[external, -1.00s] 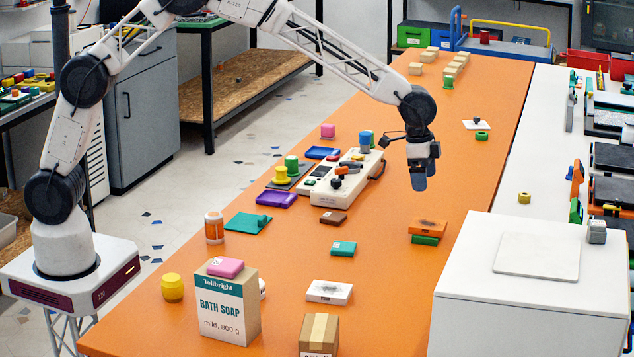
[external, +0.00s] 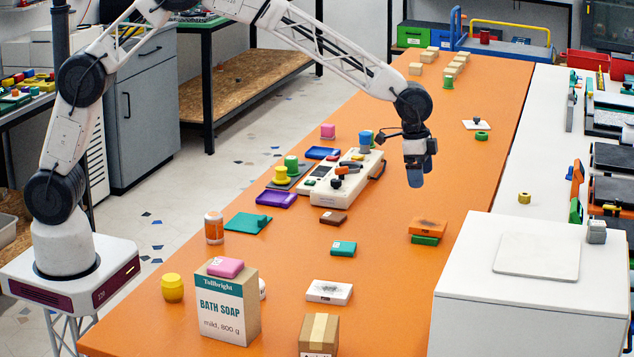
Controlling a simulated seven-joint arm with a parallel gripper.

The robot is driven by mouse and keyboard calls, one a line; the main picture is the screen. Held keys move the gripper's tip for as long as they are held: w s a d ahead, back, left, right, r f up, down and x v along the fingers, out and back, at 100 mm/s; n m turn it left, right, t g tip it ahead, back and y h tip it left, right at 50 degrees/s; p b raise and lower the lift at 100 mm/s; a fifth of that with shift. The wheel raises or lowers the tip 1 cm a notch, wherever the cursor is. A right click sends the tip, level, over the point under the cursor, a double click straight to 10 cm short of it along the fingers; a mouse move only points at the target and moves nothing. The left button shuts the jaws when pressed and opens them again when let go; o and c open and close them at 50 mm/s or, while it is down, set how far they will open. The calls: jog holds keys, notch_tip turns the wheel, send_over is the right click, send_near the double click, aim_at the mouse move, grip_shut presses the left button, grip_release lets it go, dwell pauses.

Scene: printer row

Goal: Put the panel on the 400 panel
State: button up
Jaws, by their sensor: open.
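Several small flat panels lie on the orange table; I cannot read a 400 on any of them. An orange panel (external: 428,226) rests on a green panel (external: 424,240) right of the middle. A teal panel (external: 343,248), a white panel (external: 329,291) and a brown panel (external: 333,218) lie nearer the front. A purple panel (external: 275,199) and a blue panel (external: 322,153) lie on the left side. A pink block (external: 225,267) sits on the soap box. My gripper (external: 414,179) points down above the table, behind the orange panel, open with nothing visible in it.
A white control box (external: 346,180) with knobs stands mid-table. The bath soap box (external: 229,308) and a cardboard box (external: 319,335) stand at the front. A large white box (external: 530,300) fills the front right. Wooden blocks (external: 452,70) stand at the far end.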

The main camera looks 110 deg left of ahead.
jog(key=s+d+r, duration=0.9)
jog(key=s+d, duration=0.1)
jog(key=s, duration=0.3)
jog(key=s+d+r, duration=1)
jog(key=s, duration=0.4)
jog(key=s+d+f, duration=0.1)
jog(key=s+d, duration=0.2)
jog(key=s, duration=0.8)
jog(key=s+d+f, duration=0.1)
jog(key=s+d, duration=0.3)
jog(key=s, duration=0.8)
jog(key=s+d+f, duration=0.1)
jog(key=s+d, duration=0.2)
jog(key=s, duration=0.8)
jog(key=shift+s+d+f+t, duration=0.15)
jog(key=shift+s+d+t, duration=0.15)
jog(key=shift+s+t, duration=0.1)
